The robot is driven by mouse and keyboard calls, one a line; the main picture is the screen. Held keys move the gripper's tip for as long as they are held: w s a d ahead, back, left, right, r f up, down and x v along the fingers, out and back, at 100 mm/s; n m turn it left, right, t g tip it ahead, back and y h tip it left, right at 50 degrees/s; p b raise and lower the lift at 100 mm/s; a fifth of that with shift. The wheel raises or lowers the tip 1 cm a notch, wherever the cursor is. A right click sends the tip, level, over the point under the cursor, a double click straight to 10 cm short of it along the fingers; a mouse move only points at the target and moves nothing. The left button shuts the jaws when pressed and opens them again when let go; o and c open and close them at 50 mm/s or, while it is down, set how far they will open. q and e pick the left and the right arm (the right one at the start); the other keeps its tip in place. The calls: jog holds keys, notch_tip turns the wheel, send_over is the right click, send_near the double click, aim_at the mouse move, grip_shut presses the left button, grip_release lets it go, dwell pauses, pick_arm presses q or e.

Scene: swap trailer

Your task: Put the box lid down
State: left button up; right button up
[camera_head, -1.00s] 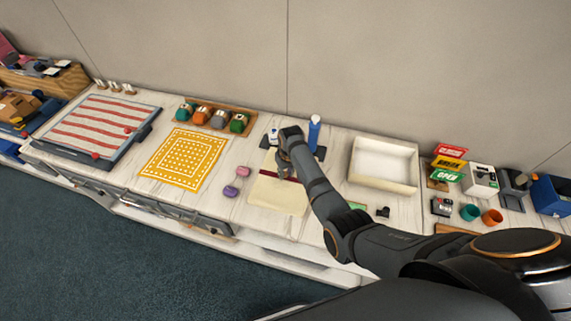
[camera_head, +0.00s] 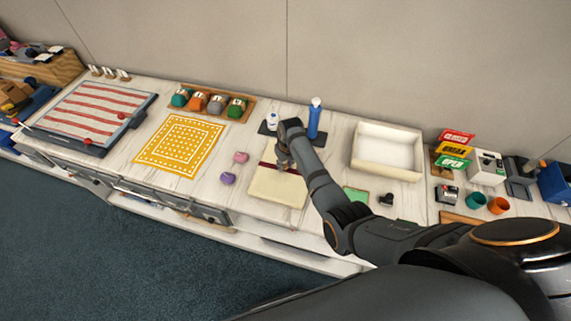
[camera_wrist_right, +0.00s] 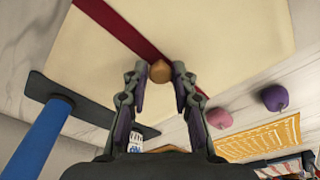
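The box lid (camera_head: 272,189) is a flat cream panel with a dark red band and a small round tan knob. In the right wrist view the lid (camera_wrist_right: 110,80) fills the upper middle. My right gripper (camera_head: 283,163) is over the lid; in the wrist view its fingertips (camera_wrist_right: 160,72) close on the knob from both sides. I cannot tell whether the lid touches the worktop. The open cream box (camera_head: 387,172) stands to the right of the lid, and looks empty. My left gripper is not in view.
A blue bottle (camera_head: 314,120) stands on a dark tray behind the lid. Pink (camera_head: 241,157) and purple (camera_head: 228,178) pieces lie left of the lid, then a yellow patterned mat (camera_head: 180,145). A green card (camera_head: 356,194) lies to the right.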

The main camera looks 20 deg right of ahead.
aim_at(288, 173)
jog(key=o, duration=0.3)
jog(key=shift+w, duration=0.1)
jog(key=shift+r, duration=0.1)
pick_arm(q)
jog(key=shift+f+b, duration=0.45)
pick_arm(e)
notch_tip(288, 173, up, 12)
jog(key=s, duration=0.1)
jog(key=shift+s+d, duration=0.2)
jog(key=shift+s, duration=0.2)
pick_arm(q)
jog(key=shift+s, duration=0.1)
